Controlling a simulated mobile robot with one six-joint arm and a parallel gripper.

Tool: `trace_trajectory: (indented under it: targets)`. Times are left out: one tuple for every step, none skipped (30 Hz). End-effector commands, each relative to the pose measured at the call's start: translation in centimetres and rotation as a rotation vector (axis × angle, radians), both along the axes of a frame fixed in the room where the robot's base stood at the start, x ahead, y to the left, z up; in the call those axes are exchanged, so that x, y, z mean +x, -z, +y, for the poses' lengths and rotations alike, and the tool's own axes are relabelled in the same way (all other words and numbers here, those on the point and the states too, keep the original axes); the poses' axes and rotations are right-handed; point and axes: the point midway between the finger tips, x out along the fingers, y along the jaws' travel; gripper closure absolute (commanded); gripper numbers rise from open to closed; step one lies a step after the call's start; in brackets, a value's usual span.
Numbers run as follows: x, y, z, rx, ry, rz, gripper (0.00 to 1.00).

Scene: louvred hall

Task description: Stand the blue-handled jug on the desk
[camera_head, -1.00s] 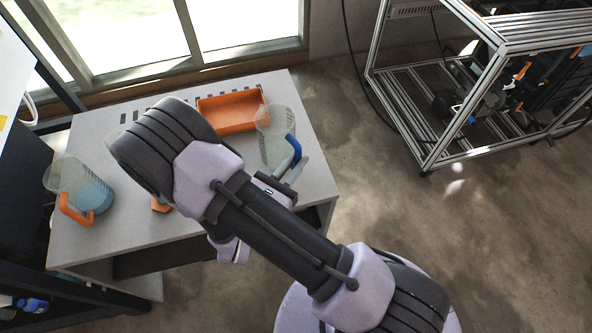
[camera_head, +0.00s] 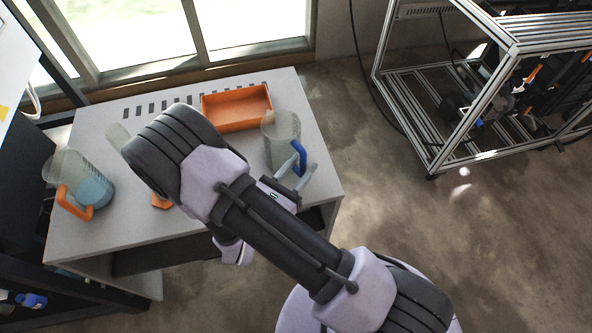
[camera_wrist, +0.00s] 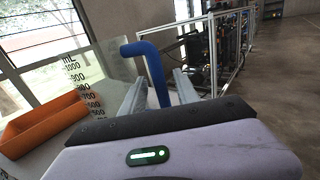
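The clear jug with the blue handle (camera_head: 281,130) stands upright near the right edge of the grey desk (camera_head: 210,218). Its lower part is partly hidden by my gripper. My gripper (camera_head: 297,170) is at the handle, with its two fingers apart and one on each side of it. In the wrist view the blue handle (camera_wrist: 153,72) rises between the two fingers (camera_wrist: 160,85), with a narrow gap showing beside it. The jug's wall with its mL scale (camera_wrist: 88,85) fills the left of that view.
An orange tray (camera_head: 236,122) lies behind the jug. A jug with an orange handle (camera_head: 75,208) and blue liquid stands at the desk's left. Another clear vessel (camera_head: 118,136) and an orange piece (camera_head: 160,201) are partly behind my arm. A metal frame (camera_head: 432,160) stands right.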

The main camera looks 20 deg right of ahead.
Motion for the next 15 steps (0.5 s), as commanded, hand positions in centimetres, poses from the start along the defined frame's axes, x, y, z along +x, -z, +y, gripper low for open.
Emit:
trace_trajectory:
  targets:
    - [-0.2,-0.4,0.3,0.000,-0.002,0.000,0.63]
    - [-0.4,-0.4,0.7,-0.001,-0.004,0.001,0.63]
    - [-0.9,-0.4,1.2,-0.001,-0.005,0.001,0.63]
    - [-1.4,-0.5,1.7,-0.001,-0.006,0.001,0.63]
    - [-1.9,-0.5,2.3,-0.001,-0.007,0.000,0.63]
    - [-2.6,-0.6,3.2,-0.001,-0.008,0.001,0.63]
    - [-3.2,-0.6,3.8,-0.001,-0.008,0.001,0.63]
    - [-3.8,-0.6,4.5,-0.001,-0.008,0.000,0.63]
    - [-4.5,-0.6,5.4,0.000,-0.008,0.000,0.63]
    - [-5.1,-0.6,6.0,0.000,-0.007,0.000,0.63]
    - [-5.6,-0.5,6.5,0.000,-0.007,0.000,0.63]
    - [-6.2,-0.5,7.2,0.001,-0.005,-0.001,0.63]
    - [-6.6,-0.4,7.6,0.001,-0.005,-0.001,0.63]
    - [-6.9,-0.4,8.0,0.001,-0.004,-0.001,0.63]
    - [-7.3,-0.3,8.4,0.000,-0.002,-0.001,0.63]
